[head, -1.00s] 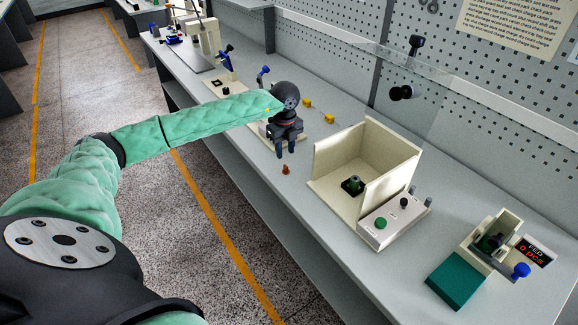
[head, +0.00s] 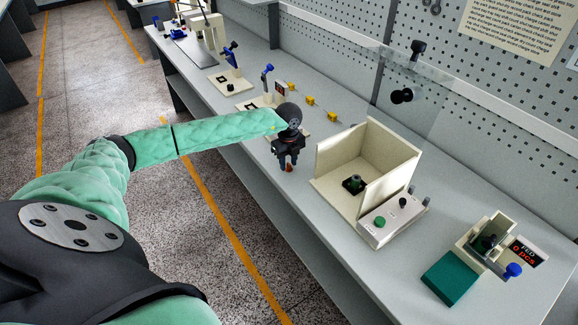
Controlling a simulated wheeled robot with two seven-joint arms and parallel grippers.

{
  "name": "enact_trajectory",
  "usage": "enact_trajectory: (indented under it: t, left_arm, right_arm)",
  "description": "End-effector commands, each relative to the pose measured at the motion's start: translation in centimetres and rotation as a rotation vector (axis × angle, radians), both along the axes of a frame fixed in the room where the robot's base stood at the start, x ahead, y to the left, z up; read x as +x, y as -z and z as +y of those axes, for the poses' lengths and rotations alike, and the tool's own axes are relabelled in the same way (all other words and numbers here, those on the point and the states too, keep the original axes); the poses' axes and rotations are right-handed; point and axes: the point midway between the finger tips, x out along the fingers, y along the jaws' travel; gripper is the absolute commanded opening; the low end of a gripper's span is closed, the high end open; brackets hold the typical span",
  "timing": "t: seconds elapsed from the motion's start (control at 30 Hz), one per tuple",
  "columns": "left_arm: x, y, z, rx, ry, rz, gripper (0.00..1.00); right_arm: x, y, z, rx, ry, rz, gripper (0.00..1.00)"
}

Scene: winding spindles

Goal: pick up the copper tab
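The copper tab (head: 290,168) is a small orange-brown piece near the front edge of the grey bench. My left gripper (head: 289,163) points down over it, with its dark fingers apart and low at the tab. The tab shows between and just below the fingertips, partly hidden by them. I cannot make out contact between fingers and tab. My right gripper is not in view.
Right of the gripper stands a cream open-topped box (head: 337,160) with a control panel (head: 392,221) in front. A teal block (head: 451,277) and a small fixture lie further right. Yellow pieces (head: 308,100) are behind the gripper. Bare bench lies between gripper and box.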

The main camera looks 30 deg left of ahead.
Motion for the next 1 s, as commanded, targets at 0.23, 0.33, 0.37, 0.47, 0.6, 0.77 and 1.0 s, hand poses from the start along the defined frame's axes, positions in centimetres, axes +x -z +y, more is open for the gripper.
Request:
enact_trajectory:
  t: [0.23, 0.33, 0.37, 0.47, 0.6, 0.77, 1.0]
  left_arm:
    - [0.00, 0.07, 0.00, 0.000, 0.000, 0.000, 0.29]
    - [0.00, 0.06, 0.00, 0.000, 0.000, 0.000, 0.09]
    - [0.00, 0.06, 0.00, 0.000, 0.000, 0.000, 0.03]
    - [0.00, 0.05, 0.00, 0.000, 0.000, 0.000, 0.00]
    - [0.00, 0.04, 0.01, 0.000, 0.000, 0.000, 0.00]
    - [0.00, 0.03, 0.01, 0.000, 0.000, 0.000, 0.00]
    - [0.03, -0.56, 0.03, 0.000, 0.000, 0.000, 0.00]
  right_arm:
    - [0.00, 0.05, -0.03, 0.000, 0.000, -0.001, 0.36]
    - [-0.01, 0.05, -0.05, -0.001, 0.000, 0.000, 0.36]
    - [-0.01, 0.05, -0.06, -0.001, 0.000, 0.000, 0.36]
    - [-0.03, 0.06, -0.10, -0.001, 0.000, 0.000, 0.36]
    - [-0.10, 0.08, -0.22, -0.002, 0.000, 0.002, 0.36]
    - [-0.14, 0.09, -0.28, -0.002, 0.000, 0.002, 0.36]
    - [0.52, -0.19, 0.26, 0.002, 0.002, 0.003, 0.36]
